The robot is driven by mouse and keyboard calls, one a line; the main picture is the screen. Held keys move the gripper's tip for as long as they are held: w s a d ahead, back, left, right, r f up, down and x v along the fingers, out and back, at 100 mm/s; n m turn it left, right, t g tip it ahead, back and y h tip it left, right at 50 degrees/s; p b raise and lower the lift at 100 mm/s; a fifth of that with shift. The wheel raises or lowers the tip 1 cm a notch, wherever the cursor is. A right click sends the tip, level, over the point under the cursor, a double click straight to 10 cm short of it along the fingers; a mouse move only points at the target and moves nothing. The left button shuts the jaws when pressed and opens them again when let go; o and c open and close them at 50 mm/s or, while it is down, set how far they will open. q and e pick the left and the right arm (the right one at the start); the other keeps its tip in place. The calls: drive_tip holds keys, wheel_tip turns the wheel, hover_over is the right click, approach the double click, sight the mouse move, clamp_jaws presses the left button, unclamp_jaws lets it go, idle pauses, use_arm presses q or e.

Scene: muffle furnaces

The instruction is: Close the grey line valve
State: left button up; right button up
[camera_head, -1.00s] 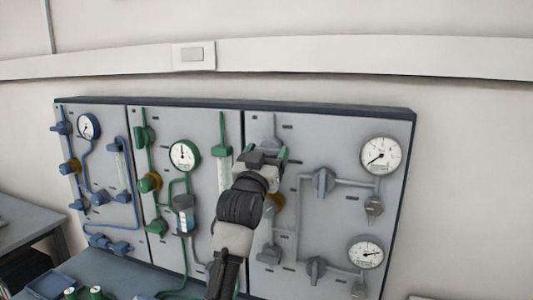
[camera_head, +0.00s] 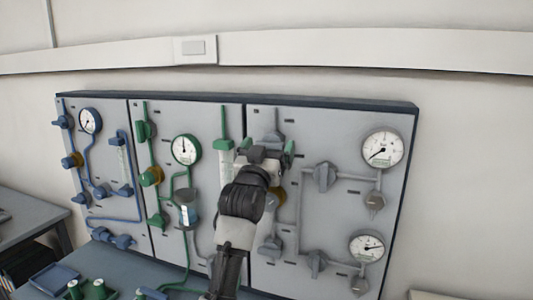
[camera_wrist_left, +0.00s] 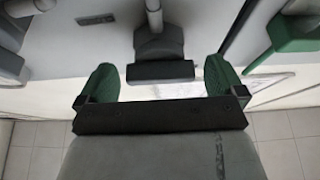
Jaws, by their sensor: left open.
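The grey line runs on the right panel (camera_head: 345,225) of the wall board. A grey valve (camera_head: 275,138) sits at the top left of this panel, partly hidden by my left gripper (camera_head: 267,152). In the left wrist view a grey valve with a dark bar-like end (camera_wrist_left: 160,50) lies between the green fingertips of the open left gripper (camera_wrist_left: 160,82). The fingers appear apart from it; the exact depth gap is unclear. Other grey valves sit at the middle (camera_head: 323,177), lower middle (camera_head: 317,262) and lower left (camera_head: 271,247). My right gripper is not in view.
Two round gauges (camera_head: 382,148) (camera_head: 367,247) are on the right side of the grey panel. The green-line panel (camera_head: 208,125) adjoins on the left, with a green fitting (camera_wrist_left: 295,32) close by in the wrist view. The blue panel (camera_head: 105,165) is farther left. A bench (camera_head: 125,270) stands below.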

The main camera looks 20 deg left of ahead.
use_arm(q)
drive_tip(key=b+v, duration=0.2)
drive_tip(key=v, duration=0.8)
drive_tip(key=shift+s+f+b, duration=0.2)
drive_tip(key=shift+s+b, duration=0.1)
